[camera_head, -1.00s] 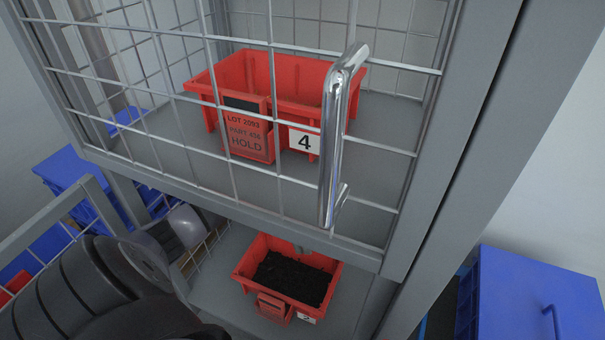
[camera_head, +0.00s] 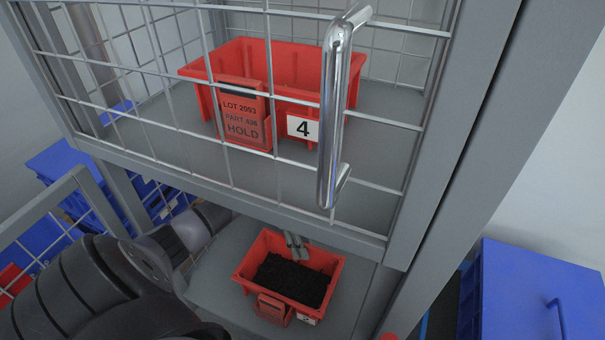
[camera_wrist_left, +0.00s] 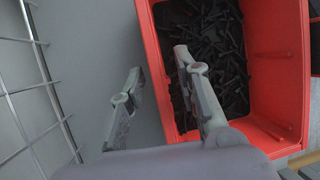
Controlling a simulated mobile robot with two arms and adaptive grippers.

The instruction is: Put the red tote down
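A red tote (camera_head: 319,294) with black contents stands upright on the grey lower shelf (camera_head: 222,284), below the mesh door. A red card and a white number label are on its front; the number is hard to read. My left gripper (camera_head: 295,242) is at the tote's back rim. In the left wrist view the fingers of the left gripper (camera_wrist_left: 158,62) are spread either side of the tote's wall (camera_wrist_left: 154,75), one outside and one over the inside, with a gap visible on the outer side. The black pieces look like bolts. My right gripper is out of view.
A second red tote (camera_head: 213,72), labelled 4 with a HOLD card, sits on the upper shelf behind a wire mesh door. The door's chrome handle (camera_head: 328,125) juts out. Blue bins stand at right (camera_head: 535,285) and left (camera_head: 60,165). A grey post borders the shelf's right.

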